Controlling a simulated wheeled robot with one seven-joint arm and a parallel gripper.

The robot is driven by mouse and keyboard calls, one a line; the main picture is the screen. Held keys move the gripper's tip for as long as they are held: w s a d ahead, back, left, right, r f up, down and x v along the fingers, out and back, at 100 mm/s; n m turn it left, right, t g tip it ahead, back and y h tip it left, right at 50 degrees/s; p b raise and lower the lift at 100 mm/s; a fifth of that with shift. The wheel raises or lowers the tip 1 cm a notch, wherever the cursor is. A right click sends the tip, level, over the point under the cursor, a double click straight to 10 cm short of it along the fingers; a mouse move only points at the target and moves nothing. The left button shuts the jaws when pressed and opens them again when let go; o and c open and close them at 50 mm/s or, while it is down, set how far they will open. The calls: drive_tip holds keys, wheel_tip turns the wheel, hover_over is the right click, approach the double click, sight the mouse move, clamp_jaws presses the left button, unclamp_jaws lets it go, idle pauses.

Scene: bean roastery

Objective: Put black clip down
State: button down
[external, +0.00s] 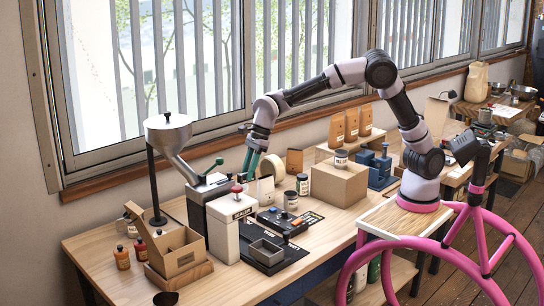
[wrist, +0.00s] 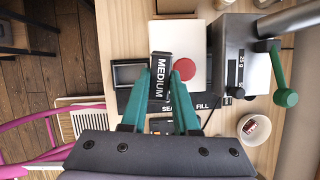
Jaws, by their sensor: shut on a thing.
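My gripper (wrist: 164,80), with green fingers, is shut on the black clip (wrist: 159,74), a dark bar with white lettering that reads MEDIUM. In the wrist view the clip lies lengthwise between the fingertips, over the edge of a white box with a red button (wrist: 186,70). I cannot tell how high it is above what lies under it. In the external view my gripper (external: 256,158) points down above the back of the bench, behind the white box (external: 224,232). The clip cannot be made out there.
A control panel (external: 282,222), jars (external: 290,200) and a cardboard box (external: 340,185) stand to the right. A funnel (external: 167,130) rises at left.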

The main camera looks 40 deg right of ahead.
drive_tip(key=s+a+n, duration=0.2)
drive_tip(key=s+a, duration=0.4)
drive_tip(key=a, duration=0.7)
drive_tip(key=shift+g, duration=0.4)
drive_tip(key=f, duration=2.4)
drive_tip(key=shift+s+f, duration=0.15)
drive_tip(key=shift+s, duration=0.05)
drive_tip(key=shift+a+f, duration=0.1)
drive_tip(key=shift+f, duration=2.55)
drive_tip(key=shift+f, duration=0.15)
drive_tip(key=c, duration=0.7)
unclamp_jaws()
drive_tip(key=shift+o, duration=0.2)
drive_tip(key=v, duration=1.2)
